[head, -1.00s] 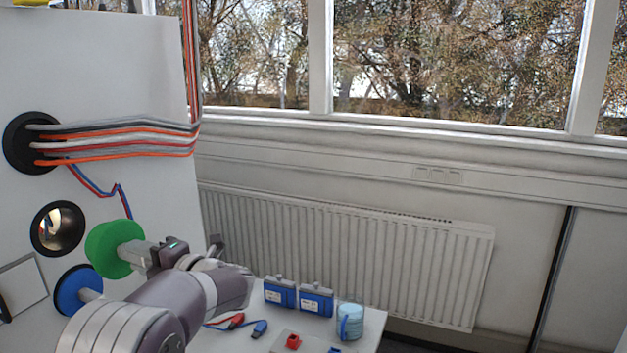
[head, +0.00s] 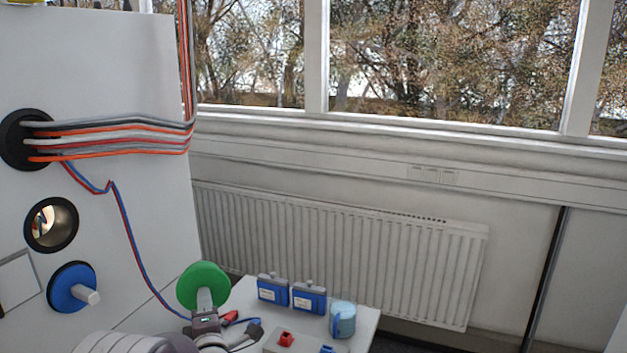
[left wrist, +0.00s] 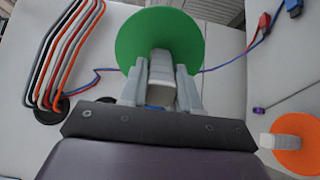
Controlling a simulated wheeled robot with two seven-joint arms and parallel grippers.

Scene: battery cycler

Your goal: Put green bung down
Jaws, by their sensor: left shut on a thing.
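The green bung (head: 203,287) is a round green disc with a pale square handle. My left gripper (head: 206,312) is shut on that handle and holds the bung up in front of the white panel, at the left end of the small table. In the left wrist view the green bung (left wrist: 160,42) fills the top middle, with the two fingers of my left gripper (left wrist: 161,88) on either side of its handle. What lies directly under the bung is hidden in the head view. My right gripper is not in view.
The white panel has an open black-rimmed hole (head: 51,225), a blue bung (head: 72,287) and a cable bundle (head: 110,138). The table (head: 362,312) bears two blue battery packs (head: 308,297), a light-blue cup (head: 343,320) and red and blue connectors. An orange bung (left wrist: 298,143) shows in the left wrist view.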

